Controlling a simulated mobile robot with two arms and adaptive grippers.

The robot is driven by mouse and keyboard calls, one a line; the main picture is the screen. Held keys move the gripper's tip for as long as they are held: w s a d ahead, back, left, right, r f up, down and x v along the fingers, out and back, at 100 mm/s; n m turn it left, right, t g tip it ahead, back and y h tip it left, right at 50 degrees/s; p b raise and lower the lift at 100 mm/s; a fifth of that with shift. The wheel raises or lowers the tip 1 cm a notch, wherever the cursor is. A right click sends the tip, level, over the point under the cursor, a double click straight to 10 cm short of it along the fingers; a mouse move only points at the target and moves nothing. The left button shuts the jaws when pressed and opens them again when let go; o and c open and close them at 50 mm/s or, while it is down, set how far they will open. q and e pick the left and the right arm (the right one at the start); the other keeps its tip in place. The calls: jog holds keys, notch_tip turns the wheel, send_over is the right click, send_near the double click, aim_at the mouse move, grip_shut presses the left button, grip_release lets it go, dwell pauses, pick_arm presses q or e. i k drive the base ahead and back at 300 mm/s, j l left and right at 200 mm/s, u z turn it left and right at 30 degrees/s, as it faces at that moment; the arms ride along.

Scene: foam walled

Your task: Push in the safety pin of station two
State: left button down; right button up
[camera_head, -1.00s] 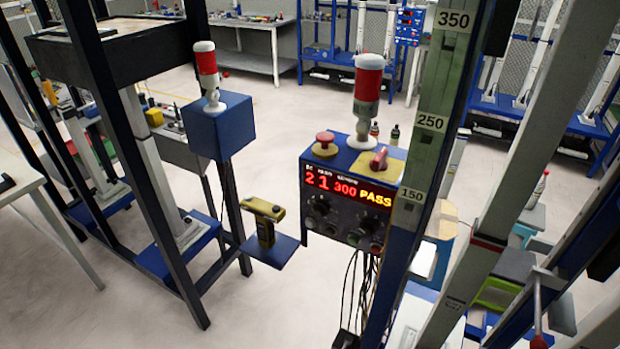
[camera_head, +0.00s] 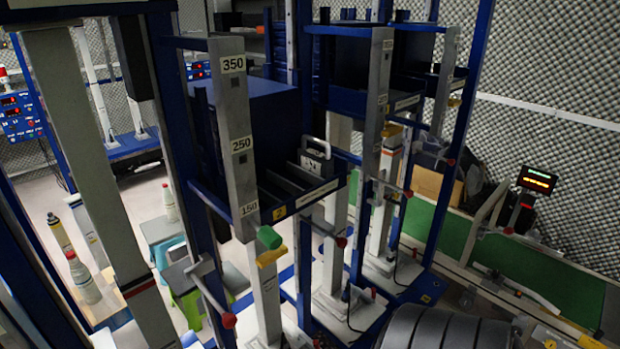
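A row of blue-framed stations with upright grey posts fills the middle. The nearest post (camera_head: 239,150) carries the labels 350, 250 and 150. A green knob (camera_head: 269,237) sits near its foot, with a yellow piece (camera_head: 271,257) just under it. Thin metal rods with red ball ends stick out at the stations: a near one (camera_head: 229,320), a middle one (camera_head: 341,242) and a farther one (camera_head: 408,193). I cannot tell which station is number two or which part is its safety pin. Neither of my grippers is in view.
A dark ribbed round object (camera_head: 447,328) is at the bottom edge. A green conveyor-like strip (camera_head: 540,262) runs along the right, with a small lit display (camera_head: 537,179) above it. Foam-patterned walls stand behind. Bottles (camera_head: 84,278) and stools (camera_head: 187,292) are at left.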

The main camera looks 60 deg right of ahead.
aim_at(342, 242)
jog(key=z, duration=2.05)
